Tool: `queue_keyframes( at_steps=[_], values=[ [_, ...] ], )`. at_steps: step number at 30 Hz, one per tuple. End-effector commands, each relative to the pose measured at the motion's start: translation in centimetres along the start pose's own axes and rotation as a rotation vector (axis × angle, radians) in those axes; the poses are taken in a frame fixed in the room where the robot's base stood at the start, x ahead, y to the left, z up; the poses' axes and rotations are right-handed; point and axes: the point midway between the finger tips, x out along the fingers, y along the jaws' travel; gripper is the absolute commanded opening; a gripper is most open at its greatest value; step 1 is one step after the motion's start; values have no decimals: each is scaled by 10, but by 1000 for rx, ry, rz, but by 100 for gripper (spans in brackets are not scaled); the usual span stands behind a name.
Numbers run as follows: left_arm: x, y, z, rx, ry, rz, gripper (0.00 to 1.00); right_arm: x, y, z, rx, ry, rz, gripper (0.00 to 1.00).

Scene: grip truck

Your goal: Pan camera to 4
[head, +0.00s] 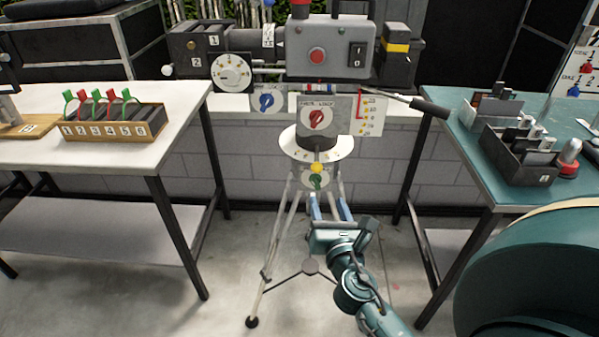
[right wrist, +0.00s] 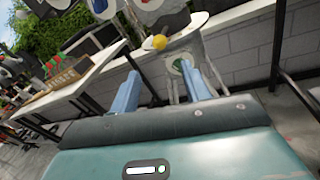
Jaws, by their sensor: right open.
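The grey film camera (head: 325,45) sits on a tripod (head: 290,225) in the middle of the head view. Below its body are a sign with a red knob (head: 317,118), a sign with a blue knob (head: 267,101) and a marked scale plate (head: 369,115). A round white pan dial (head: 316,146) rings the tripod top, with a yellow ball (head: 317,168) and a green knob (head: 317,182) under it. A black-gripped pan handle (head: 430,108) reaches right. My right gripper (head: 329,207) is open and empty, below the green knob. In the right wrist view its blue fingers stand apart, pointing toward the dial (right wrist: 190,30).
A white table (head: 90,160) at left holds a numbered wooden box with several coloured clips (head: 115,122). A teal table (head: 470,140) at right holds black bins (head: 520,155). A grey block wall (head: 255,160) stands behind the tripod. The floor around its legs is mostly clear.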

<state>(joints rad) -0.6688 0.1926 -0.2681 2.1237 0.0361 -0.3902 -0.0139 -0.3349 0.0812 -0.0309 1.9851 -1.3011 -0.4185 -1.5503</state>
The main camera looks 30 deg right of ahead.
Motion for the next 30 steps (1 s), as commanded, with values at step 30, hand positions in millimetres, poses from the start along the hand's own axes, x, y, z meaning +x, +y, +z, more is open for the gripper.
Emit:
queue_keyframes(
  at_steps=[30],
  values=[
    [-2, -2, -1, -11, -14, -14, 35, 133, -1, 5, -44, -13, -3, 47]
  ],
)
